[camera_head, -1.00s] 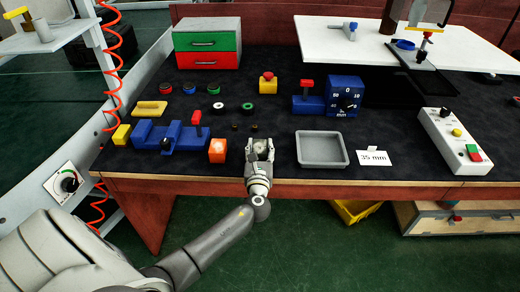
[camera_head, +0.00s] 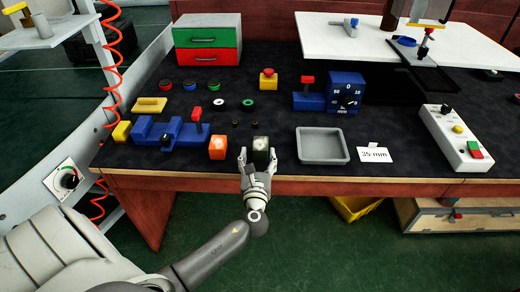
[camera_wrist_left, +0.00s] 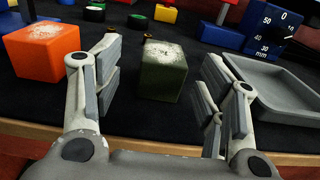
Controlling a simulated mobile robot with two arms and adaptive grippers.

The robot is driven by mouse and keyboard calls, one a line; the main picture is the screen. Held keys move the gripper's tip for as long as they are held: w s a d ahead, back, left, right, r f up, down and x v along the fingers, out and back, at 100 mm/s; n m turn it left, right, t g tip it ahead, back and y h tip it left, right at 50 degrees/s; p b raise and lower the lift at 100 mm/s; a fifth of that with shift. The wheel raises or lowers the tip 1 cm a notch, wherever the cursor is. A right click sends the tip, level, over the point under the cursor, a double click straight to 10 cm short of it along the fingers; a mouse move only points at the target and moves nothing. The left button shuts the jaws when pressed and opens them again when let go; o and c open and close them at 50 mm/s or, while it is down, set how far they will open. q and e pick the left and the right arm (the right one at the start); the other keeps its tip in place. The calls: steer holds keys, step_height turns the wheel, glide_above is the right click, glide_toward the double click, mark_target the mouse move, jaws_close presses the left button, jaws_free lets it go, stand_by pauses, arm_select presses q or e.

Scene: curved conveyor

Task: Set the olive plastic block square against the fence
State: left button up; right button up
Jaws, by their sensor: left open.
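The olive block (camera_head: 261,148) stands upright on the dark bench mat near the front edge, its top face speckled pale. In the left wrist view the olive block (camera_wrist_left: 163,72) sits ahead of and between the two fingers. My left gripper (camera_head: 258,158) is open at the block's near side, and in the wrist view (camera_wrist_left: 163,85) dark mat shows between each finger and the block. My right gripper is not in view. I cannot tell for sure which part is the fence.
An orange block (camera_head: 217,148) stands left of the olive one, and a grey tray (camera_head: 322,160) lies to the right. A "35 mm" card (camera_head: 374,155) lies beyond the tray. Blue fixtures (camera_head: 182,136) stand at left, and a blue dial unit (camera_head: 346,93) stands behind.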

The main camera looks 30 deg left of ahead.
arm_select(q)
steer(key=v, duration=0.5)
steer(key=s+d+f+n+g+h, duration=0.1)
steer(key=s+f+n+g+h, duration=0.15)
steer(key=f, duration=0.85)
steer(key=s+f+n+g+h, duration=0.1)
steer(key=s+f+n+g, duration=0.15)
steer(key=f, duration=0.85)
steer(key=s+d+f+n+g+h, duration=0.2)
steer(key=s+f+n, duration=0.4)
steer(key=s+f, duration=0.4)
steer(key=s+d+f+n+g+h, duration=0.2)
steer(key=s+f+n, duration=0.4)
steer(key=s+f, duration=0.5)
steer(key=shift+s+d+f+g, duration=0.25)
steer(key=shift+s+d+g, duration=0.35)
steer(key=shift+g, duration=0.6)
steer(key=shift+o, duration=0.5)
steer(key=s+d+f+n+g+h, duration=0.1)
steer(key=s+f+n, duration=0.2)
steer(key=s+n, duration=0.2)
steer(key=s+d+f+n+g+h, duration=0.1)
steer(key=s+n, duration=0.4)
steer(key=s, duration=0.6)
steer(key=shift+s+d+f+g, duration=0.2)
steer(key=shift+d+f+g, duration=0.2)
steer(key=shift+f, duration=0.45)
